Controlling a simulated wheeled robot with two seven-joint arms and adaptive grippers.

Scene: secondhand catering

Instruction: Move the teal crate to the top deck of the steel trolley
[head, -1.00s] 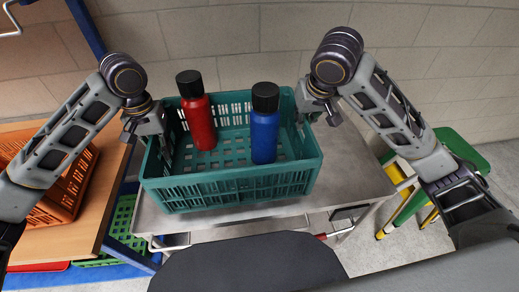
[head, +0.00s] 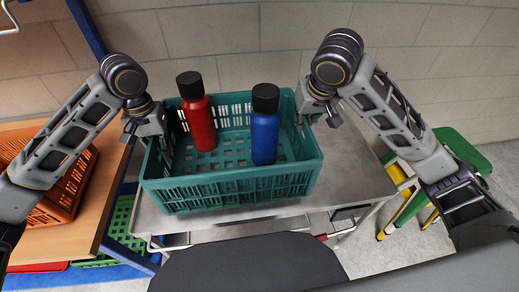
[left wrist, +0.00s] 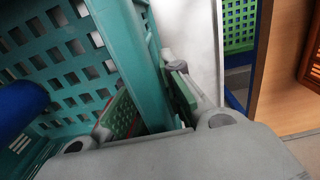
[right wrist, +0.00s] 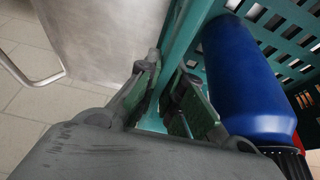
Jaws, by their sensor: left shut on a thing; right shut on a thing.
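The teal crate (head: 235,190) is over the top deck of the steel trolley (head: 345,180) in the head view, roughly level. I cannot tell whether its base touches the deck. A red bottle (head: 201,125) and a blue bottle (head: 264,135), both with black caps, stand upright in it. My left gripper (head: 152,138) is shut on the crate's left wall; the wall (left wrist: 150,75) runs between its fingers in the left wrist view. My right gripper (head: 309,112) is shut on the right wall, which also shows between its fingers in the right wrist view (right wrist: 181,40).
A wooden-topped bench (head: 75,228) with an orange crate (head: 62,200) stands at the left, with a green crate (head: 122,225) low beside it. A green and yellow step stool (head: 455,150) is on the right. A block wall is behind the trolley.

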